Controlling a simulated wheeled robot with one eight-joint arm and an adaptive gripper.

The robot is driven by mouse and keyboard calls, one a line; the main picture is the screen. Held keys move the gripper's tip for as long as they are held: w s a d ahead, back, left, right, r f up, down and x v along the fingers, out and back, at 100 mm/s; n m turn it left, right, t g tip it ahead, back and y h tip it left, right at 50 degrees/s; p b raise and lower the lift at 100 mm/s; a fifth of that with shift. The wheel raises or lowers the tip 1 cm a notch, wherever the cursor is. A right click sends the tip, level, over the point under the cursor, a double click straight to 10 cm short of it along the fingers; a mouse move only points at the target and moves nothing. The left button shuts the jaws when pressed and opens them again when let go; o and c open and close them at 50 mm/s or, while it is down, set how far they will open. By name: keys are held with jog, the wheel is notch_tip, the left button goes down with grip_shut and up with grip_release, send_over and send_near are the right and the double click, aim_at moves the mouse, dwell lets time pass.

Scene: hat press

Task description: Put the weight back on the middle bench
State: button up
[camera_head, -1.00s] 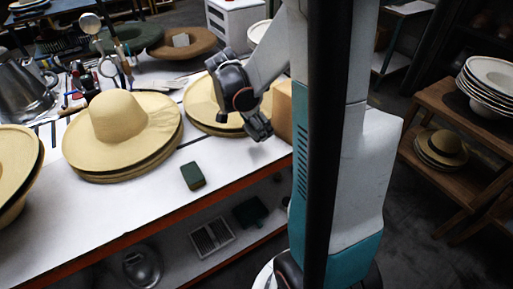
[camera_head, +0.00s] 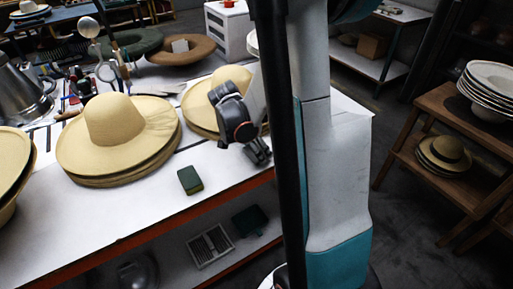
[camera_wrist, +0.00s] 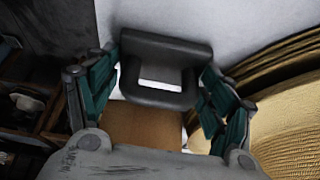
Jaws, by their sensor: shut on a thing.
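The weight (camera_wrist: 165,62), a dark grey block with a handle-like loop, is between the green-sided fingers of my gripper (camera_wrist: 160,88) in the wrist view. My gripper is shut on it. In the head view my gripper (camera_head: 258,152) is over the front part of the white-topped middle bench (camera_head: 140,218), right beside a stack of straw hats. The weight is hard to tell from the dark fingers there. I cannot tell whether it touches the bench top.
Straw hats (camera_head: 115,128) stand on the bench to the left, and more (camera_head: 203,108) lie just behind my gripper. A dark green block (camera_head: 190,180) lies near the front edge. A brown surface (camera_wrist: 145,125) shows below the weight. A wooden shelf (camera_head: 415,180) stands right.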

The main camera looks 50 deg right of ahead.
jog(key=o, duration=0.7)
jog(key=shift+f, duration=0.1)
jog(key=shift+c, duration=0.2)
jog(key=shift+r, duration=0.25)
jog(key=p+v, duration=0.4)
jog(key=v, duration=0.8)
jog(key=shift+a+f, duration=0.1)
